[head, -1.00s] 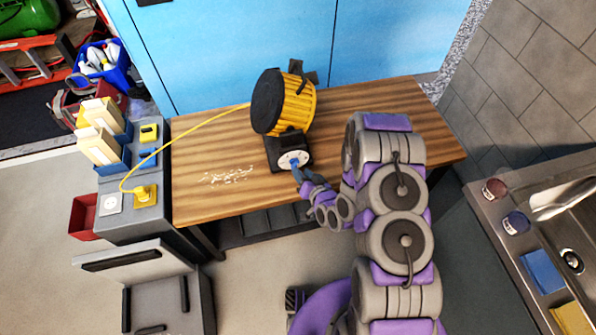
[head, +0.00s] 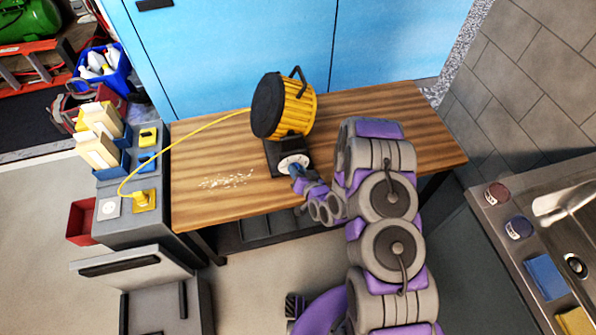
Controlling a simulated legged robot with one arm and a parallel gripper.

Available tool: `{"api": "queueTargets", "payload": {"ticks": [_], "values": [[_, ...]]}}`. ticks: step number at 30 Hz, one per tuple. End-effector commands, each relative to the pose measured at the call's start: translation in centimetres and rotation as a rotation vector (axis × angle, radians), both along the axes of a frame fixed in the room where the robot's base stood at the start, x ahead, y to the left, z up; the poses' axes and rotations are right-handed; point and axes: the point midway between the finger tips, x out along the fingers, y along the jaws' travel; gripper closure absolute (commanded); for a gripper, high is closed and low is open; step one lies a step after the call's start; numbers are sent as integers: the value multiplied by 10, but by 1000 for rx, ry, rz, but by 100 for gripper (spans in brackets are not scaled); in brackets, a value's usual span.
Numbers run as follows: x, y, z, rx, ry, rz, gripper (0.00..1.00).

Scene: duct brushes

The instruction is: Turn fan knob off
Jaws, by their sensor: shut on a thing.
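A yellow fan (head: 299,105) with a dark round front stands on a black base on the wooden table (head: 375,108). On the base's near side is a white round dial (head: 291,160) with a blue knob (head: 296,170) at its centre. My gripper (head: 300,177) reaches in from the right and is shut on the blue knob. The fingers cover part of the knob and dial, so the knob's exact angle cannot be told.
A yellow cord (head: 190,130) runs from the fan to a yellow plug (head: 144,200) on a grey cabinet at left. Pale crumbs (head: 226,181) lie on the table left of the fan. A sink (head: 560,220) stands at right.

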Motion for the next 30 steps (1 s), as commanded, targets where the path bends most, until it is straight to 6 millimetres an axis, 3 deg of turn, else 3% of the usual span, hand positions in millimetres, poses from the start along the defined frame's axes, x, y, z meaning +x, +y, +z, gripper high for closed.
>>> {"api": "queueTargets", "payload": {"ticks": [14,30], "values": [[-1,2,1,-86,-20,2,97],[-5,8,2,-536,-147,6,97]]}}
